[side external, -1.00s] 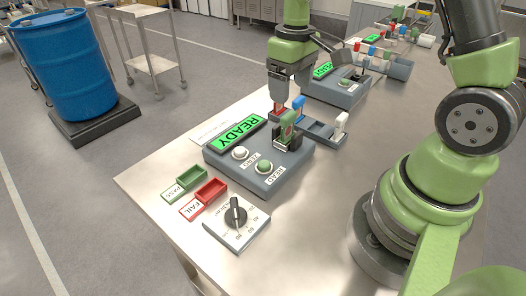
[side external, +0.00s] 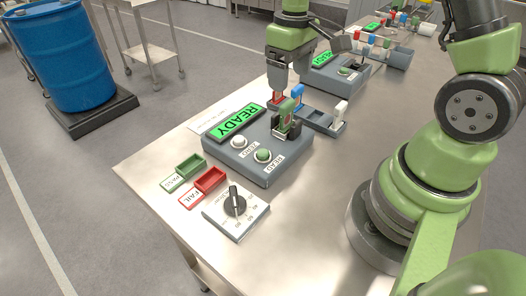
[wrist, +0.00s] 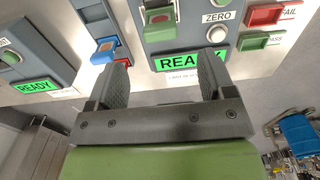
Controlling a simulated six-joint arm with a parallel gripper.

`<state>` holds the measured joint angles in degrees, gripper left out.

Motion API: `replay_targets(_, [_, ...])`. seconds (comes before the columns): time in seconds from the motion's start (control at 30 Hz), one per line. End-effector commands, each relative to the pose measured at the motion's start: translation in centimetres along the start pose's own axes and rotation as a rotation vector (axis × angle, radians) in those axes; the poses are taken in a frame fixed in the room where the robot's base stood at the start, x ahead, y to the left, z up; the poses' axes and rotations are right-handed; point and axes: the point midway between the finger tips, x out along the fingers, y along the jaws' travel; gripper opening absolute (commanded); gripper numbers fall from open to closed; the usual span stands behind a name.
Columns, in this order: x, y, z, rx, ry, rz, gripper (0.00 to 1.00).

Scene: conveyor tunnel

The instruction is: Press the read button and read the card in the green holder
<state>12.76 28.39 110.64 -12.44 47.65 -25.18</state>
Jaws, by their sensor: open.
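The green holder (side external: 286,112) stands upright in the black slot of the near grey reader (side external: 258,158). It also shows at the top of the wrist view (wrist: 159,20). The round green READ button (side external: 263,155) sits on the reader's front, beside the white ZERO button (side external: 239,142). The green display (side external: 236,122) shows READY. My gripper (side external: 277,91) hangs behind the green holder, apart from the READ button. In the wrist view, its fingers (wrist: 166,75) are spread with nothing seen between them except the display beyond.
A blue holder (side external: 297,93) and a white holder (side external: 340,111) stand in the rack; a red piece (side external: 277,98) shows below my gripper. Green PASS (side external: 190,166) and red FAIL (side external: 210,179) trays and a dial box (side external: 236,212) stand in front. A second reader (side external: 336,74) is behind.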

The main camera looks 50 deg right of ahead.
Motion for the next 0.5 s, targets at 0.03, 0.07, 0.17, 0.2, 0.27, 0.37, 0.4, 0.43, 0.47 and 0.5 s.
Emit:
replay_targets(0.03, [0.00,0.00,0.00,0.000,0.000,0.000,0.76])
replay_targets(0.07, [0.00,0.00,0.00,0.000,0.000,0.000,0.76])
replay_targets(0.17, [0.00,0.00,0.00,0.000,0.000,0.000,0.76])
replay_targets(0.2, [0.00,0.00,0.00,0.000,0.000,0.000,0.76])
replay_targets(0.27, [0.00,0.00,0.00,0.000,0.000,0.000,0.62])
replay_targets(0.37, [0.00,0.00,0.00,0.000,0.000,0.000,0.39])
replay_targets(0.4, [0.00,0.00,0.00,0.000,0.000,0.000,0.30])
replay_targets(0.43, [0.00,0.00,0.00,0.000,0.000,0.000,0.23])
replay_targets(0.47, [0.00,0.00,0.00,0.000,0.000,0.000,0.16])
replay_targets(0.5, [0.00,0.00,0.00,0.000,0.000,0.000,0.07])
